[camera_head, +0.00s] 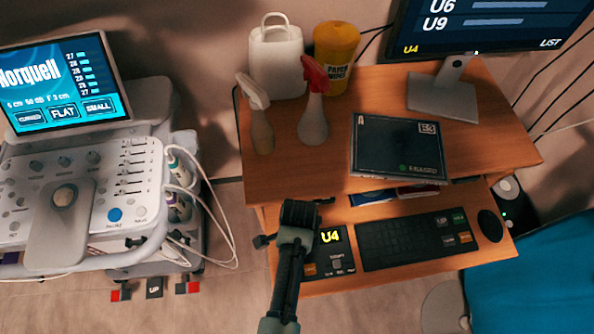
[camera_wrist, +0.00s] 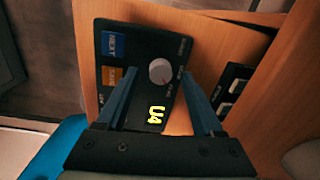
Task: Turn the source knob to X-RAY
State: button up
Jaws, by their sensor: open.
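The source knob (camera_wrist: 160,71) is a small pale grey round knob on a black control panel (camera_wrist: 140,60), in the upper middle of the wrist view. Small labels surround it, too blurred to read, and I cannot tell where it points. The panel's display shows a yellow "U4" below the knob in the wrist view. In the head view the panel (camera_head: 352,262) lies at the desk's front left. My gripper (camera_wrist: 160,76) is open and empty, with its two fingers apart on either side of the knob in the picture. Contact does not show.
A keyboard (camera_head: 405,240) and a mouse (camera_head: 490,225) lie right of the panel. An ultrasound console (camera_head: 75,200) is at left.

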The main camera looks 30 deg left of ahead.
jog(key=shift+w+f, duration=0.1)
jog(key=shift+f, duration=0.5)
grip_shut()
